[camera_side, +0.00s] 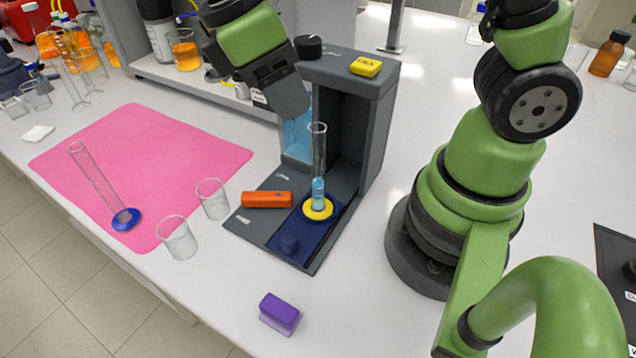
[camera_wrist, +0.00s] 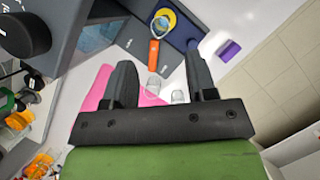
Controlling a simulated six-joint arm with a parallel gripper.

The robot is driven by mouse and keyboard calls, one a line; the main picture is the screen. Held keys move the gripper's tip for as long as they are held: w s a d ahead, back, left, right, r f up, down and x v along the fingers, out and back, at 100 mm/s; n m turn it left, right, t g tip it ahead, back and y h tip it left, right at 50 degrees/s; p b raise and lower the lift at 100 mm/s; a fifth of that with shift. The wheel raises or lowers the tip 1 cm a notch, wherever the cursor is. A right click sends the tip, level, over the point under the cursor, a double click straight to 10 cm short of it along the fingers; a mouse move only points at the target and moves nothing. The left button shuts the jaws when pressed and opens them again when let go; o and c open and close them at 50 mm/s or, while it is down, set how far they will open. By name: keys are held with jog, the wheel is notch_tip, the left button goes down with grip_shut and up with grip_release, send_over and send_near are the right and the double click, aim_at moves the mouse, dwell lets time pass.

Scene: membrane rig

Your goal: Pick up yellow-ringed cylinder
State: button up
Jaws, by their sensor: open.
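The yellow-ringed cylinder (camera_side: 318,193) is a tall clear glass tube with blue liquid low inside and a yellow ring at its foot. It stands upright on the dark blue plate of the grey rig. In the wrist view its yellow ring (camera_wrist: 164,22) shows near the top edge. My gripper (camera_side: 292,112) is to the left of and above the cylinder in the side view, apart from it. In the wrist view my gripper (camera_wrist: 160,58) has its two fingers spread wide with nothing between them. A blue-ringed cylinder (camera_side: 98,182) stands tilted-looking on the pink mat (camera_side: 180,160).
The grey rig (camera_side: 372,130) has a back wall behind the cylinder. An orange block (camera_side: 266,199) lies on its base. Two empty beakers (camera_side: 178,238) stand left, and a purple block (camera_side: 280,313) lies in front.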

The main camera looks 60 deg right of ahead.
aim_at(312, 128)
jog(key=x, duration=0.9)
jog(key=shift+s, duration=0.2)
grip_shut()
